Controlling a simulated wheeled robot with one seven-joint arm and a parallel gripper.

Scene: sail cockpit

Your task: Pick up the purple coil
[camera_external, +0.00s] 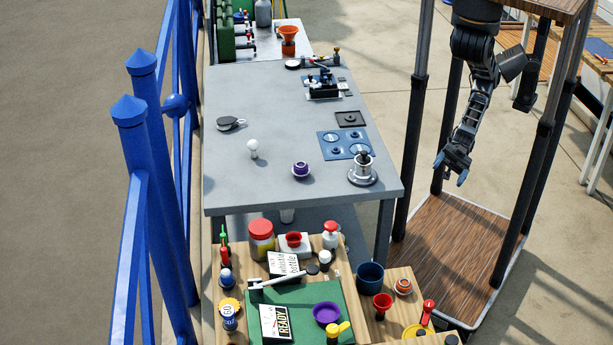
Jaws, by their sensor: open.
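A small purple coil (301,169) sits on the grey table near its front edge, right of the middle. It has a pale rim at its base. My gripper (452,172) hangs from my arm at the right, beyond the table's right edge and above a wooden platform. Its fingers are open, with blue tips, and hold nothing. It is well apart from the coil.
On the grey table (270,110), a silver winch-like drum (363,170) and a blue plate (345,144) stand close to the coil. A white knob (253,148) is to its left. Dark posts (409,150) rise between my arm and the table.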

